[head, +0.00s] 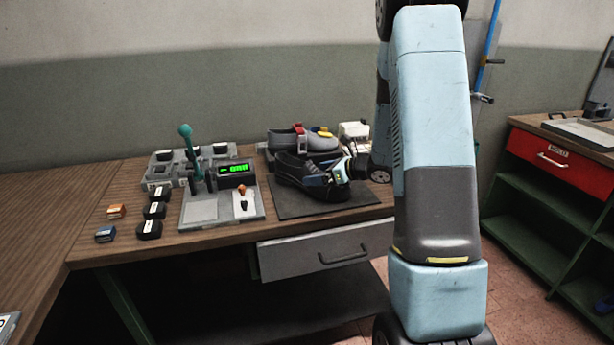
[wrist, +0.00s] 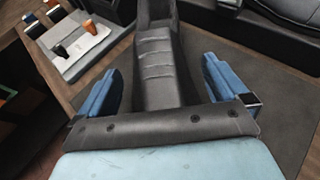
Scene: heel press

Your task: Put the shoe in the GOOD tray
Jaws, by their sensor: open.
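A dark shoe (head: 290,172) sits on a dark mat (head: 345,200) at the bench's right end. My gripper (head: 326,178) is at its right end, partly over it. In the wrist view the shoe (wrist: 165,75) lies between the two open blue fingers of my gripper (wrist: 164,88), with a gap visible on each side. The fingertips' height on the shoe is hard to tell. No tray that I can read as GOOD shows; a corner of a labelled grey thing (head: 8,326) is cut off at the lower left.
A second, greyer shoe (head: 290,141) with a red strap stands behind the mat. Left of it are a lever fixture (head: 190,160) with a green display, a grey compartment tray (head: 163,168) and several small blocks. A red-fronted cabinet (head: 545,155) stands at the right.

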